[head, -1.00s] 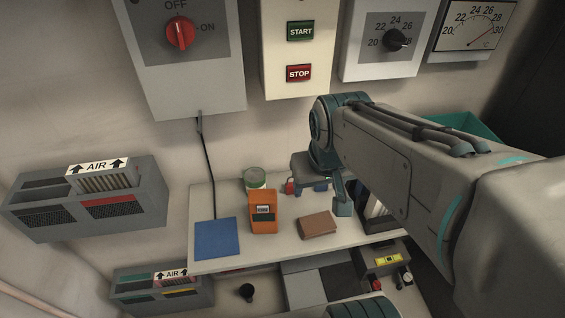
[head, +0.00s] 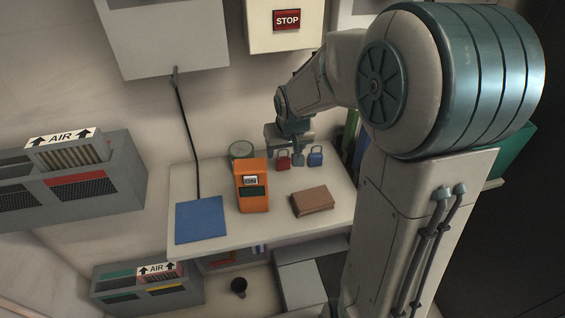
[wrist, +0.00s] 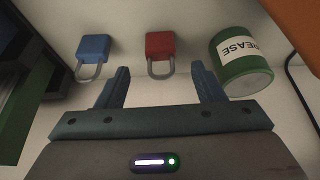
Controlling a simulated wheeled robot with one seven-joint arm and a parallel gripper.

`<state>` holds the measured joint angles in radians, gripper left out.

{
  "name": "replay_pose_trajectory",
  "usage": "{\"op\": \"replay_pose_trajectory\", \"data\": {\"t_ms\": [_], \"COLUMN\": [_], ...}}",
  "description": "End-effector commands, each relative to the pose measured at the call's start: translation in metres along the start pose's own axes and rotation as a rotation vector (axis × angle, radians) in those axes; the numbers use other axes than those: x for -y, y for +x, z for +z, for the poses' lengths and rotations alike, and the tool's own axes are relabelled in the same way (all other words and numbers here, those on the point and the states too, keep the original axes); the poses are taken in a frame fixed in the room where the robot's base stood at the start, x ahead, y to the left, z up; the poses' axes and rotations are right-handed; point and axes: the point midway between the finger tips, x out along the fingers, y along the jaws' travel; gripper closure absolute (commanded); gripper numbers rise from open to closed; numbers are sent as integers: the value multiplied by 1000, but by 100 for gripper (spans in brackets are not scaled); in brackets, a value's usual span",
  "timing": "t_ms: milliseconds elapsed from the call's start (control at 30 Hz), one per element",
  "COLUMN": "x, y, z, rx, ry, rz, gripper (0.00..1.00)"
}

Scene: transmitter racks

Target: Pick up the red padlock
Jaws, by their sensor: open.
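The red padlock (head: 283,160) stands on the shelf between the green-and-white tin and the blue padlock (head: 315,156). In the wrist view the red padlock (wrist: 160,52) lies ahead of the gap between my fingers, its shackle toward me. My gripper (wrist: 160,88) is open and empty, with the padlock just beyond the fingertips and not visibly touched. In the head view my gripper (head: 298,160) is at the back of the shelf, by the padlocks; one finger shows between the two. The blue padlock (wrist: 94,52) is left of the red one in the wrist view.
The grease tin (wrist: 240,62) stands close to my right finger in the wrist view. On the shelf (head: 225,232) are an orange device (head: 252,190), a brown wallet-like item (head: 312,201) and a blue mat (head: 201,220). Upright books (head: 350,135) stand at the right.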

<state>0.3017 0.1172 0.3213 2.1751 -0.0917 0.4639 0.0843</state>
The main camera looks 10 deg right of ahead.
Motion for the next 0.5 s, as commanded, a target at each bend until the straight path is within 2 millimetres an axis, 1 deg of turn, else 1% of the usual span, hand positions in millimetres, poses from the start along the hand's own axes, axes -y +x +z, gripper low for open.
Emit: {"op": "replay_pose_trajectory", "data": {"t_ms": [33,267,500], "x": [0,0,2], "y": [7,22,57], "z": [1,2,5], "rx": [3,2,3], "ry": [-1,-1,-1], "rz": [-1,-1,-1], "gripper": [38,38,38]}}
